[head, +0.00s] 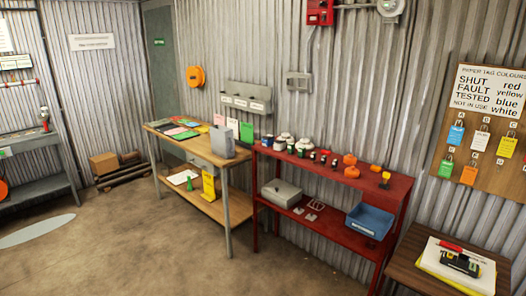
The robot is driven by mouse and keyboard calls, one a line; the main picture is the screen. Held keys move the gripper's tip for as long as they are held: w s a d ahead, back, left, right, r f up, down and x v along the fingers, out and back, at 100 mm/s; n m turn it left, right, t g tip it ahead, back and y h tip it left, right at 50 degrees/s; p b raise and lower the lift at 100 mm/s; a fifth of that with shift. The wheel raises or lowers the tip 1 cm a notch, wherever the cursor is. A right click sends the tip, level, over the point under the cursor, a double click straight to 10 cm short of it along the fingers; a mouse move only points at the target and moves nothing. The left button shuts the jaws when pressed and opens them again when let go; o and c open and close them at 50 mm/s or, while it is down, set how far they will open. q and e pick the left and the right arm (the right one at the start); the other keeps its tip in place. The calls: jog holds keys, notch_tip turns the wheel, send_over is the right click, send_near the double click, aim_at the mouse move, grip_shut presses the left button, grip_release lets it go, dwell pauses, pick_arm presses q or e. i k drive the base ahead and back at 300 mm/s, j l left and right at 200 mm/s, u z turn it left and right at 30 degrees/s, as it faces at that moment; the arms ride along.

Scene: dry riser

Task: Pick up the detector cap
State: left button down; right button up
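Two orange cap-like pieces stand on the top of the red table (394,191), right of its middle. One orange piece (350,160) is behind, and the other orange piece (352,172) is just in front of it. White round detector-like units (286,137) stand at the left end of the same top. The view is too small to tell for certain which piece is the detector cap. Neither of my grippers is in view, and nothing is seen touching these things.
Small black, red and green items and a yellow-and-black item (385,179) share the red top. Its lower shelf holds a grey box (281,193) and a blue bin (369,221). A wooden bench (161,128) stands left, a small brown table (408,257) right. The front floor is clear.

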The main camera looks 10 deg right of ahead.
aim_at(351, 172)
jog(key=i+l+z, duration=0.2)
jog(key=i+z, duration=0.15)
jog(key=i, duration=0.35)
jog(key=i+z, duration=0.3)
jog(key=i, duration=0.4)
